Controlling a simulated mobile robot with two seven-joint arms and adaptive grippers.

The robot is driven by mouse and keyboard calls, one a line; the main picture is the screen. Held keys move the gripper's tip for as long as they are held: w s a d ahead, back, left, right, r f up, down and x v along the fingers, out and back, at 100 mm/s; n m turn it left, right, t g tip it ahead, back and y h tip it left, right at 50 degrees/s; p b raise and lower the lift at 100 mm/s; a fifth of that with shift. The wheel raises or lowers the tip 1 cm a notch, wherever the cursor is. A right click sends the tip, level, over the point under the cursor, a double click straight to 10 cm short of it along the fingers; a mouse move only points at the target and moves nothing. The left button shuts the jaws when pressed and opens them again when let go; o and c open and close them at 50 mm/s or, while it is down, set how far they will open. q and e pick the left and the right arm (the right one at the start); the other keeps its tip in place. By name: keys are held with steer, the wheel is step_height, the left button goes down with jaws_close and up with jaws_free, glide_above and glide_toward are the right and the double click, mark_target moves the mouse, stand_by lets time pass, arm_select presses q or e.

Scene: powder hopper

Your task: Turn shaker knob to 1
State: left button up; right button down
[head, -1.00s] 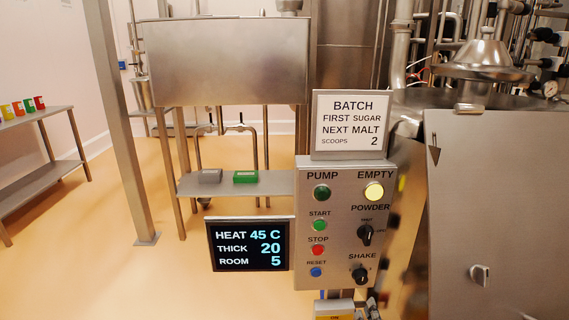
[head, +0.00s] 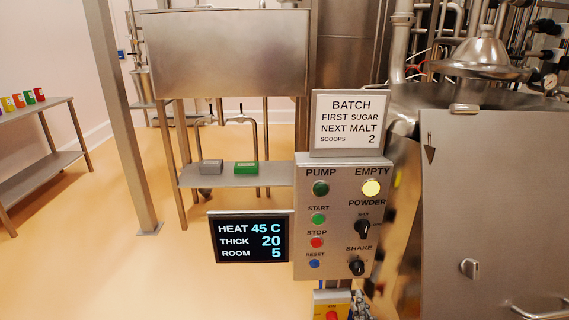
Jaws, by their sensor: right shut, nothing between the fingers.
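The black SHAKE knob (head: 356,266) sits at the lower right of the grey control panel (head: 300,240), below the black POWDER knob (head: 363,228). The SHAKE knob's small marks are too small to read, so I cannot tell its setting. My right gripper (head: 361,304) shows only in part at the bottom edge, below the panel and apart from the knob. It is shut and empty. My left gripper is not in view.
The panel also has a lit yellow EMPTY lamp (head: 371,188), a green START button (head: 318,219) and a red STOP button (head: 317,242). A display (head: 250,238) stands at its left. A yellow box with a red button (head: 332,313) is below. A steel hopper (head: 490,200) stands close at right.

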mark_target(358, 269)
steer(key=w+b, duration=0.2)
steer(key=w, duration=0.4)
steer(key=shift+w+a, duration=0.1)
steer(key=shift+w, duration=0.2)
steer(key=shift+w+r, duration=0.1)
steer(key=shift+r, duration=0.1)
steer(key=shift+w+r, duration=0.1)
steer(key=shift+w+d+r, duration=0.1)
steer(key=shift+d+r, duration=0.05)
steer(key=shift+d, duration=0.1)
